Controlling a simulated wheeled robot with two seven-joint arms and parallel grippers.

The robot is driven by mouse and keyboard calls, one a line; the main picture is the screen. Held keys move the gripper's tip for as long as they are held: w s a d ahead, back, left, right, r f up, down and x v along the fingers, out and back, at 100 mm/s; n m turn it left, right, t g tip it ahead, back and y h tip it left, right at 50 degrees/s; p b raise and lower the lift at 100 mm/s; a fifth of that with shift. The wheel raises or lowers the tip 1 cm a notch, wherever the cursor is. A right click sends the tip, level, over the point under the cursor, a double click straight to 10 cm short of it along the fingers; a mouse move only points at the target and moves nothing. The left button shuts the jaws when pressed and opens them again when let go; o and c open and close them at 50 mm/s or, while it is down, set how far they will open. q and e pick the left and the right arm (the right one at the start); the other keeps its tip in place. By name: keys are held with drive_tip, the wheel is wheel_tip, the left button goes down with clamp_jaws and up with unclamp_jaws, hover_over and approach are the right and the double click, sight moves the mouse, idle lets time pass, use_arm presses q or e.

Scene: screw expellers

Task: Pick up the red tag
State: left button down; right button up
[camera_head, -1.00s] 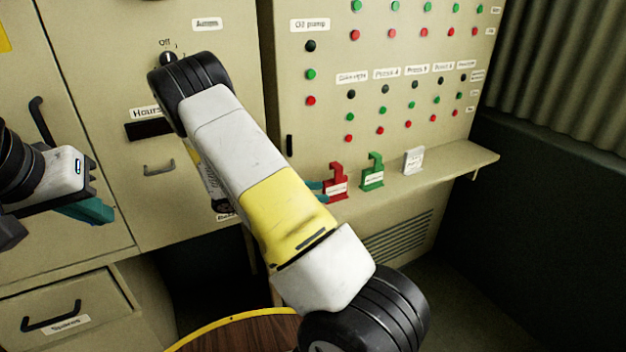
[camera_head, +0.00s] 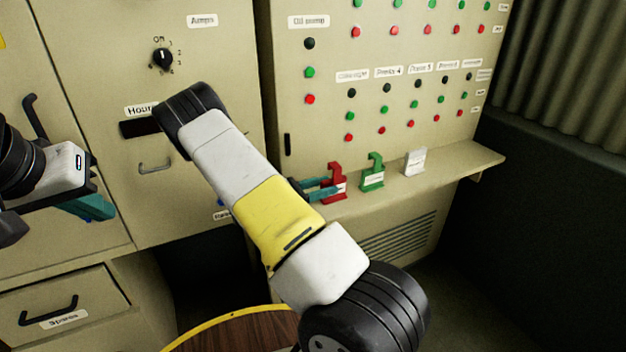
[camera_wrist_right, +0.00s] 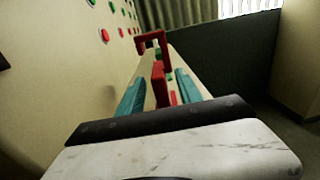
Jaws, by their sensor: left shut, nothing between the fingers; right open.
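The red tag (camera_head: 337,182) stands upright on the ledge below the button panel, with a hook-shaped top and a white label. My right gripper (camera_head: 328,187) is open, its teal fingers reaching the tag from the left. In the right wrist view, the red tag (camera_wrist_right: 159,82) shows between the two spread fingers (camera_wrist_right: 160,95), with a gap on each side. My left gripper (camera_head: 98,208) is shut and empty at the left, in front of the cabinet, far from the tag. My right forearm hides part of the cabinet.
A green tag (camera_head: 373,174) and a white tag (camera_head: 414,161) stand to the right on the same ledge (camera_head: 455,165). The button panel (camera_head: 420,60) rises directly behind. A wooden round top with a yellow rim (camera_head: 235,330) is at the bottom. The ledge's right end is clear.

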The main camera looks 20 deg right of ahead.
sight(346, 180)
drive_tip(key=d, duration=0.3)
drive_tip(key=shift+w+d+f, duration=0.1)
drive_tip(key=shift+f, duration=0.05)
clamp_jaws()
